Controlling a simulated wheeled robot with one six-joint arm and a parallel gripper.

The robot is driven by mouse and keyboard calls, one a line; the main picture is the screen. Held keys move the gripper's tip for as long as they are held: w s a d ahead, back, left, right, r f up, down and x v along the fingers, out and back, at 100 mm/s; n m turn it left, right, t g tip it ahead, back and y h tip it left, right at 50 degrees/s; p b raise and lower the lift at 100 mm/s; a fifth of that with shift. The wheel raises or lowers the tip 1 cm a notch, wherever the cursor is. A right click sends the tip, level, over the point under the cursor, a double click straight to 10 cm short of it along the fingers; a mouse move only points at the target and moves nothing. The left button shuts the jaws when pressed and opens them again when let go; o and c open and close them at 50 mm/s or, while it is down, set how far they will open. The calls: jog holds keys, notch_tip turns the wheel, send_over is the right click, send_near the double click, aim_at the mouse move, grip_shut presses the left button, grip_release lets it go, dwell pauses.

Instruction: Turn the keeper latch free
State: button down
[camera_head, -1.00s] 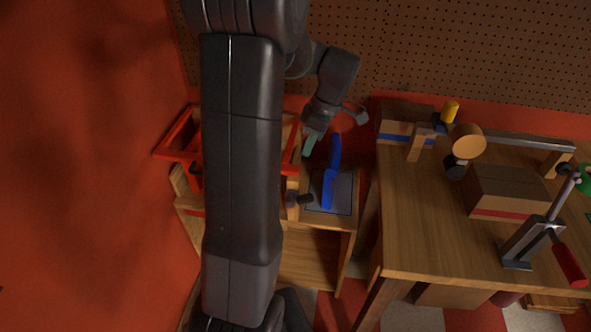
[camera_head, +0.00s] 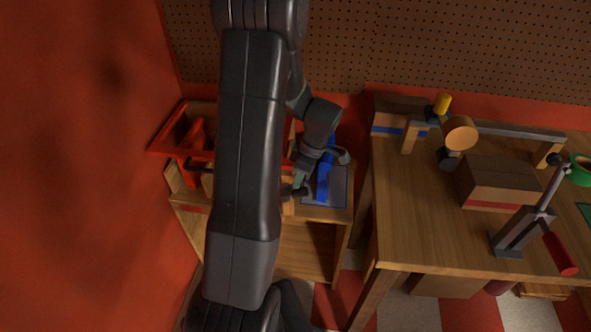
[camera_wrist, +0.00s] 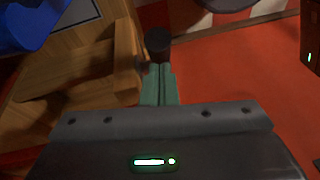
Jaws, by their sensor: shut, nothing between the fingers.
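My gripper (camera_head: 299,180) is low over the front left of the small wooden cabinet. In the wrist view its two green fingers (camera_wrist: 160,86) are closed together with nothing between them. A dark round knob (camera_wrist: 158,43) shows right at the fingertips, beside an upright wooden piece (camera_wrist: 126,62). It may be part of the keeper latch, but I cannot tell for sure. I also cannot tell whether the fingers touch it. In the head view my arm hides part of this spot.
A blue part (camera_head: 324,180) stands on a grey plate (camera_head: 341,188) right of my gripper. A red frame (camera_head: 168,128) is at the left. The workbench (camera_head: 405,230) at the right carries a cardboard box (camera_head: 500,183) and a lever tool (camera_head: 527,222).

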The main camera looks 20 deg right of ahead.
jog(key=shift+f, duration=0.1)
dwell(0.3)
jog(key=y+b, duration=0.1)
jog(key=d+f+t+b, duration=0.1)
jog(key=b, duration=0.1)
jog(key=shift+s+d+f+y, duration=0.2)
jog(key=shift+s+y, duration=0.2)
jog(key=y+b, duration=0.1)
jog(key=b, duration=0.1)
jog(key=d+f+t+y+b, duration=0.1)
jog(key=b, duration=0.1)
jog(key=shift+s, duration=0.3)
jog(key=shift+f+b, duration=0.15)
jog(key=shift+b, duration=0.2)
jog(key=shift+s+d+f, duration=0.15)
jog(key=shift+s, duration=0.05)
